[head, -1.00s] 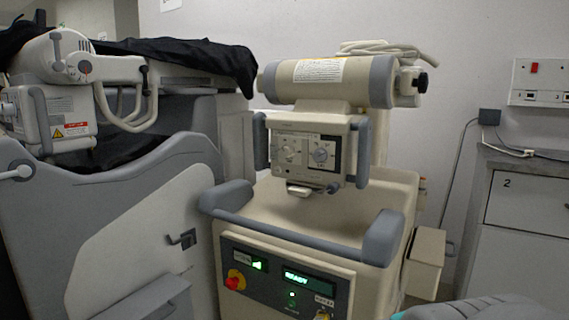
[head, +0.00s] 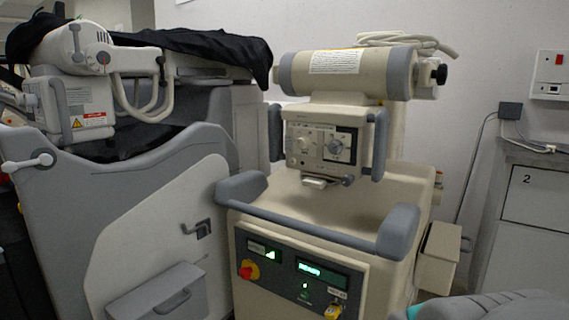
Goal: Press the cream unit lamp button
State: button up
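The cream unit (head: 395,196) stands in the middle of the head view, with a cream tube head on top and a grey push bar (head: 310,234) in front. Its control box (head: 323,142) below the tube head carries two round dials and small controls. I cannot tell which small control is the lamp button. A dark front panel (head: 298,276) has a red and yellow knob (head: 248,269), a lit green display and a key-like yellow part. A grey and teal piece at the bottom right edge looks like part of my arm. My gripper is not in view.
A grey cart (head: 120,190) with a black cover (head: 200,50) stands close on the left. A grey cabinet (head: 535,215) marked 2 stands on the right. A cable runs down the wall between the cabinet and the cream unit.

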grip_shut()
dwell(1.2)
